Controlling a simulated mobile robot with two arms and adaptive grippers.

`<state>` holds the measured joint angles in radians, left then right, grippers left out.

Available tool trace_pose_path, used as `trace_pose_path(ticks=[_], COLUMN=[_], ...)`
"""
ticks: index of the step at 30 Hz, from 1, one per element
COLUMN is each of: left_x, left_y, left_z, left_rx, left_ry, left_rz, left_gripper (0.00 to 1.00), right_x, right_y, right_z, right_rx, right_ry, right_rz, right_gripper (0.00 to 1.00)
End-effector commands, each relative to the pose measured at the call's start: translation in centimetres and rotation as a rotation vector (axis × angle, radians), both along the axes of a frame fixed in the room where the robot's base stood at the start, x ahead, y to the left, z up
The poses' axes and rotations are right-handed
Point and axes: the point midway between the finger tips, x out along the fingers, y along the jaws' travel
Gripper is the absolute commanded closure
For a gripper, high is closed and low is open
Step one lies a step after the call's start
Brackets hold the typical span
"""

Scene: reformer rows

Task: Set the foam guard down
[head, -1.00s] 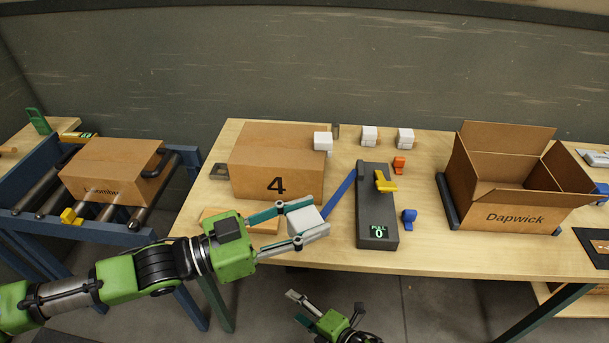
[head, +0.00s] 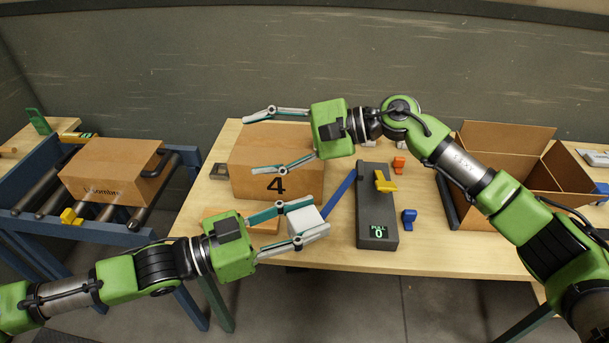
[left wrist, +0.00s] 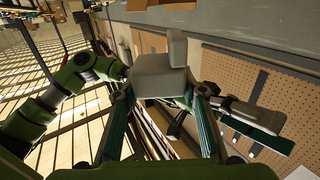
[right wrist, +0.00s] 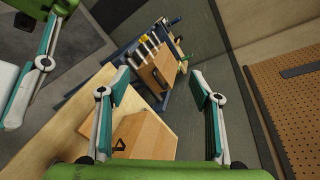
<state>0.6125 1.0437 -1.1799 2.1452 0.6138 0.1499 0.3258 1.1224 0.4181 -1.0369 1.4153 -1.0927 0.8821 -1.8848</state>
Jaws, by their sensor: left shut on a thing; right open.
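My left gripper (head: 306,222) is shut on a pale grey foam guard (head: 312,228), held near the table's front edge, right of the box marked 4 (head: 240,180). In the left wrist view the foam guard (left wrist: 160,78) is an L-shaped block between the fingers. My right gripper (head: 254,145) is open and empty, with its fingers spread over the box marked 4. In the right wrist view that box (right wrist: 150,135) is below the open fingers. Other white blocks at the back of the table are mostly hidden by my right arm.
A dark scale-like device (head: 377,215) with a blue arm and yellow clip stands right of the foam guard. An open carton (head: 540,150) is partly behind my right arm. A carton (head: 112,170) sits on rollers at left.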

Motion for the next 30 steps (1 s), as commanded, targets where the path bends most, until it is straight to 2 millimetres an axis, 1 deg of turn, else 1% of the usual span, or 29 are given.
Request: trace_pose_path(ticks=[1, 3, 5, 6, 8, 9, 11, 15, 18, 21, 23, 26, 30], left_x=[0.0, 0.0, 0.0, 0.0, 0.0, 0.0, 0.0, 0.0, 0.0, 0.0, 0.0, 0.0, 0.0], left_y=[0.0, 0.0, 0.0, 0.0, 0.0, 0.0, 0.0, 0.0, 0.0, 0.0, 0.0, 0.0, 0.0], left_z=[0.0, 0.0, 0.0, 0.0, 0.0, 0.0, 0.0, 0.0, 0.0, 0.0, 0.0, 0.0, 0.0], left_rx=[0.000, 0.000, 0.000, 0.000, 0.000, 0.000, 0.000, 0.000, 0.000, 0.000, 0.000, 0.000, 0.000], left_ry=[0.000, 0.000, 0.000, 0.000, 0.000, 0.000, 0.000, 0.000, 0.000, 0.000, 0.000, 0.000, 0.000], left_rz=[0.000, 0.000, 0.000, 0.000, 0.000, 0.000, 0.000, 0.000, 0.000, 0.000, 0.000, 0.000, 0.000], left_gripper=[0.77, 0.77, 0.77, 0.77, 0.77, 0.77, 0.77, 0.77, 0.77, 0.77, 0.77, 0.77, 0.77], right_x=[-1.7, -4.3, -6.3, -7.5, -9.1, -9.8, -10.7, -11.6, -11.6, -11.6, -11.5, -11.5, -11.5], right_y=[0.9, 1.7, 1.8, 1.6, 1.0, 0.3, -0.9, -4.3, -6.3, -7.8, -8.3, -8.7, -8.8], right_z=[1.1, 1.5, 1.5, 1.4, 1.1, 1.0, 0.8, 1.1, 1.7, 2.2, 2.4, 2.1, 0.3], right_rx=[-0.065, -0.170, -0.269, -0.339, -0.449, -0.524, -0.638, -0.882, -1.016, -1.105, -1.137, -1.159, -1.161], right_ry=[-0.086, -0.192, -0.276, -0.329, -0.408, -0.454, -0.520, -0.631, -0.674, -0.697, -0.702, -0.704, -0.702], right_rz=[0.091, 0.220, 0.331, 0.402, 0.506, 0.571, 0.663, 0.833, 0.914, 0.962, 0.979, 0.992, 0.993], right_gripper=[0.42, 0.42, 0.42, 0.42, 0.42, 0.42, 0.42, 0.42, 0.42, 0.42, 0.42, 0.42, 0.42])
